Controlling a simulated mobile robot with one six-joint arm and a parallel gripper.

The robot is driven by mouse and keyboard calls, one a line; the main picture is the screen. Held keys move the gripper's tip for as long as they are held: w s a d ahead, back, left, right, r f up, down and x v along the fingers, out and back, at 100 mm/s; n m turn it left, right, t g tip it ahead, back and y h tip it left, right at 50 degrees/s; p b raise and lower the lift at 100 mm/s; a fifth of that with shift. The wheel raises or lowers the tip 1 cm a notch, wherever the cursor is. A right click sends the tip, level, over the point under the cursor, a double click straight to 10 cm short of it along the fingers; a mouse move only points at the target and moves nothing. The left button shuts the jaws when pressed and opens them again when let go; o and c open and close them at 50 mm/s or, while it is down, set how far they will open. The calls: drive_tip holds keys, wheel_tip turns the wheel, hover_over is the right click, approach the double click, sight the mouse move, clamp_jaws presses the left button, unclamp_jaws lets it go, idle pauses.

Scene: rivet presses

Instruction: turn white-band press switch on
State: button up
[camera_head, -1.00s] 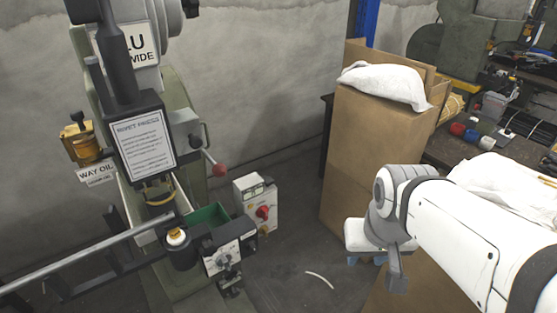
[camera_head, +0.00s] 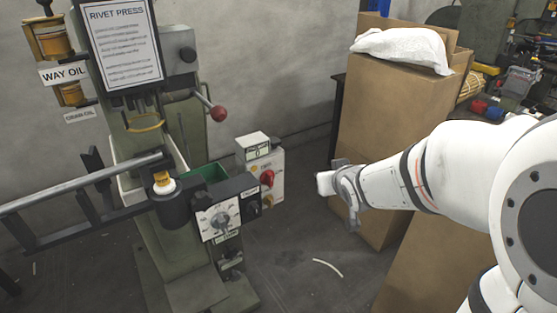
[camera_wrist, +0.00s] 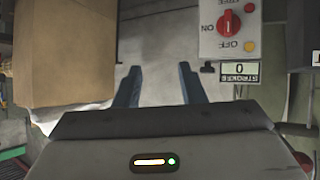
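The rivet press stands at the left in the head view, with a pale band below the yellow cap (camera_head: 164,184) on its post. A switch box (camera_head: 278,186) with a red rotary knob (camera_head: 267,178) stands just right of the press. In the wrist view, the box (camera_wrist: 208,45) is at the upper right, with its red knob (camera_wrist: 229,27) beside ON and OFF labels that appear inverted. The knob's pale mark looks roughly vertical there. My gripper (camera_wrist: 158,66) is open and empty, its fingers apart, left of and below the knob in that view. Nothing touches the knob.
A tall cardboard box (camera_head: 385,135) with a white sack (camera_head: 405,47) on it stands behind my arm. The press's dial panel (camera_head: 221,216) and red-ball lever (camera_head: 217,113) project near the switch box. The floor between the switch box and cardboard is mostly clear.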

drive_tip(key=w+a+f+n+t+y+b, duration=0.25)
drive_tip(key=w+a+f+b, duration=0.2)
drive_tip(key=f, duration=0.35)
drive_tip(key=n+t+y+b, duration=0.1)
drive_tip(key=n+y+b, duration=0.1)
drive_tip(key=y+b, duration=0.45)
approach(272, 181)
drive_tip(key=x, duration=0.2)
drive_tip(key=shift+m+h, duration=0.25)
drive_tip(key=shift+h, duration=0.05)
drive_tip(key=b+x, duration=0.1)
drive_tip(key=x, duration=0.2)
drive_tip(key=b+x, duration=0.1)
drive_tip(key=x, duration=0.3)
drive_tip(key=shift+a+r, duration=0.2)
drive_tip(key=shift+a, duration=0.05)
clamp_jaws()
